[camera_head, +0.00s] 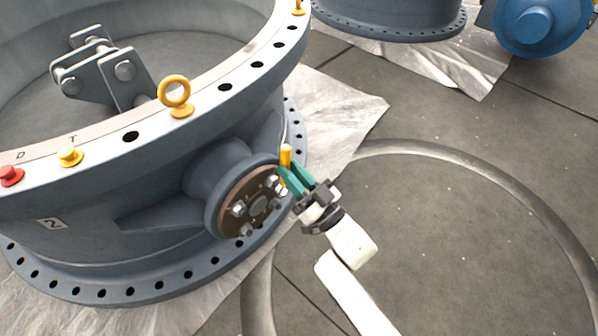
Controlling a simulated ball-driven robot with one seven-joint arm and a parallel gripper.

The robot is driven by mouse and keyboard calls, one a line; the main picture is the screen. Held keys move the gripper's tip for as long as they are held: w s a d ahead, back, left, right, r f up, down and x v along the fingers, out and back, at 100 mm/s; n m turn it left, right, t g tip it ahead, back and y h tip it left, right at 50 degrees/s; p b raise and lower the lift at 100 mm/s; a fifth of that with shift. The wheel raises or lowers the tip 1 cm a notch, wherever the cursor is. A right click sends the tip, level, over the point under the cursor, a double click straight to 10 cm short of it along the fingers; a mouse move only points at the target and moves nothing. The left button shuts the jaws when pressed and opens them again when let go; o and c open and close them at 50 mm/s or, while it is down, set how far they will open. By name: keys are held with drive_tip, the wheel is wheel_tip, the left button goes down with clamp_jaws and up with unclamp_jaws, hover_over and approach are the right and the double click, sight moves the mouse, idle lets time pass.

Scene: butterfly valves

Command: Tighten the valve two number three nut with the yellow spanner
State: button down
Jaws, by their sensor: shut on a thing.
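The large grey valve (110,245) fills the left side and bears a label "2" (49,224). A round dark flange plate (257,208) with several bright nuts stands out from its side. I cannot read numbers on the nuts. My gripper (285,178), with green fingers, is shut on the yellow spanner (286,155) at the flange's upper right edge. The spanner's yellow part points up, and its lower end is close to a nut (283,191) on the right of the flange. The fingers partly hide it, so I cannot tell whether it sits on the nut.
The valve's top rim carries a yellow lifting eye (175,93), a yellow knob (69,156) and a red knob (10,175). Another grey valve (390,15) and a blue round part (540,25) stand at the back. The grey floor (470,200) on the right is clear.

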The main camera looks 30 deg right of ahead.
drive_tip(key=shift+a+n, duration=0.15)
drive_tip(key=shift+n, duration=0.15)
drive_tip(key=shift+s+d+p, duration=0.25)
drive_tip(key=shift+s+p, duration=0.05)
drive_tip(key=shift+s, duration=0.5)
drive_tip(key=shift+s+d+p, duration=0.3)
drive_tip(key=shift+s+p, duration=0.05)
drive_tip(key=shift+s, duration=0.45)
drive_tip(key=shift+s+d+p, duration=0.25)
drive_tip(key=shift+s+p, duration=0.05)
drive_tip(key=shift+s, duration=0.5)
